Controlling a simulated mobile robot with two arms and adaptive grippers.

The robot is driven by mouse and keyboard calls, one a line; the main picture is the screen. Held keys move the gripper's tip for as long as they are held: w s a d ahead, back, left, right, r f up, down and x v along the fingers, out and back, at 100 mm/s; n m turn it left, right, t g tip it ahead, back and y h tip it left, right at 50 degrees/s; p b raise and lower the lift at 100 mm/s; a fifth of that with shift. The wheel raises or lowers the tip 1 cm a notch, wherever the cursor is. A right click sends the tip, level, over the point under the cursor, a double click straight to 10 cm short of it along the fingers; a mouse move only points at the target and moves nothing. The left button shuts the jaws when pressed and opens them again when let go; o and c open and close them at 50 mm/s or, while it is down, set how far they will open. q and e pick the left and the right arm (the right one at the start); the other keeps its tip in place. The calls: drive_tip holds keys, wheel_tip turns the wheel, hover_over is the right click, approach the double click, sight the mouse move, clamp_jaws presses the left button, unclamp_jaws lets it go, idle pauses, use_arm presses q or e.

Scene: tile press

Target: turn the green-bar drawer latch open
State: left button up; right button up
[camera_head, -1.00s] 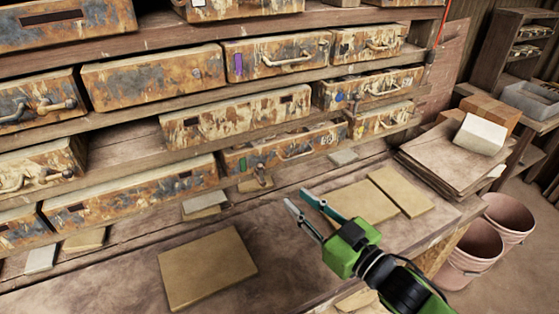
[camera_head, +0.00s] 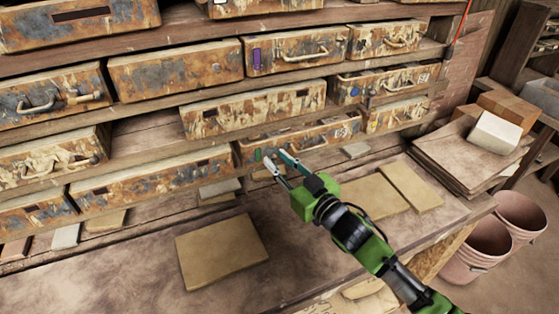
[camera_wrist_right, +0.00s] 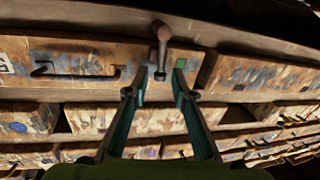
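The green-bar drawer (camera_head: 318,136) is a rusty, paint-flaked box under a shelf, with a small green bar (camera_head: 258,155) at its left end and a handle to the right. In the right wrist view its front (camera_wrist_right: 88,58) shows the dark handle, and the latch (camera_wrist_right: 161,48) is a rounded metal lever near the green bar. My right gripper (camera_head: 276,156) is open at the drawer's left end. In the wrist view its two fingers (camera_wrist_right: 156,78) stand on either side of the latch's lower end; I cannot tell whether they touch it. In the head view the gripper hides the latch.
More rusty drawers (camera_head: 175,70) fill the shelves above and to the left. Flat tan tiles (camera_head: 222,252) lie on the bench below. Stacked boards (camera_head: 470,150) and pink buckets (camera_head: 478,250) stand at the right.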

drive_tip(key=shift+c, duration=0.3)
clamp_jaws()
use_arm(q)
drive_tip(key=shift+s+a, duration=0.1)
drive_tip(key=shift+s, duration=0.35)
